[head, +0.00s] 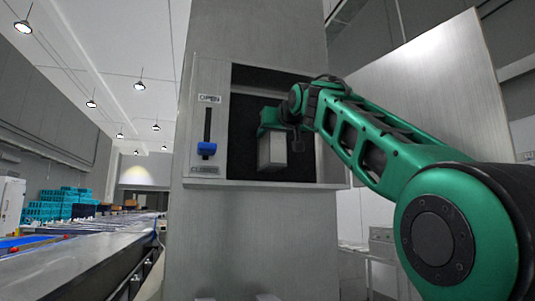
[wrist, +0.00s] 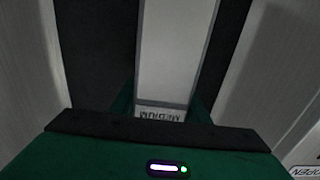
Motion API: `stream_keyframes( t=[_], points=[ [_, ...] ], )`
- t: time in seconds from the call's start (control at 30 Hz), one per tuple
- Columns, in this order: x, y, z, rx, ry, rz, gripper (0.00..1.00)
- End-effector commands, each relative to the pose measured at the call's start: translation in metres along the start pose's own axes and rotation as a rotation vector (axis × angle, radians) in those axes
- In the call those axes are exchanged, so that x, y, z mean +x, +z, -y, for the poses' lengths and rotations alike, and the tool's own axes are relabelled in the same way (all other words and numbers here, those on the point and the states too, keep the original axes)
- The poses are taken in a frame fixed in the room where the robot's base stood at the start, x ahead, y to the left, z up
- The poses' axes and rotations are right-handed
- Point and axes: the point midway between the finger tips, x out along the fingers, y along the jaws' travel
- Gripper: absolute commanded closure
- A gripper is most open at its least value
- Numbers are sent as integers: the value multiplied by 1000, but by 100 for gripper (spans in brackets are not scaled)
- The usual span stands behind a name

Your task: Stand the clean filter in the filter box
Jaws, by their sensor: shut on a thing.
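The clean filter is a pale grey upright block (head: 272,152) in the head view. It is in front of or inside the dark opening of the filter box (head: 250,184), set in a metal column; its depth is hard to tell. My gripper (head: 272,128) is shut on the filter near its top. In the wrist view the filter (wrist: 172,50) runs away between the green fingers of my gripper (wrist: 163,108), and an upside-down label reading "MEDIUM" shows on it. The filter's far end and the floor of the box behind it are hidden.
A slider with a blue knob (head: 206,149) sits left of the opening, low on its slot between "OPEN" and "CLOSED" labels. A large pale panel (head: 440,95) stands to the right behind my arm. A conveyor (head: 75,265) and blue crates (head: 60,205) are at left.

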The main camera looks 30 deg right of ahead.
Motion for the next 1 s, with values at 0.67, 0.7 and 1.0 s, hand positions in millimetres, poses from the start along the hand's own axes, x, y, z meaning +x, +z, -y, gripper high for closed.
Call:
stream_keyframes(
  t=[0.67, 0.7, 1.0],
  points=[
    [3, 46, 2, -1, -3, -1, 85],
    [3, 46, 2, -1, -3, 0, 85],
    [3, 46, 2, 0, -3, 0, 39]
  ],
)
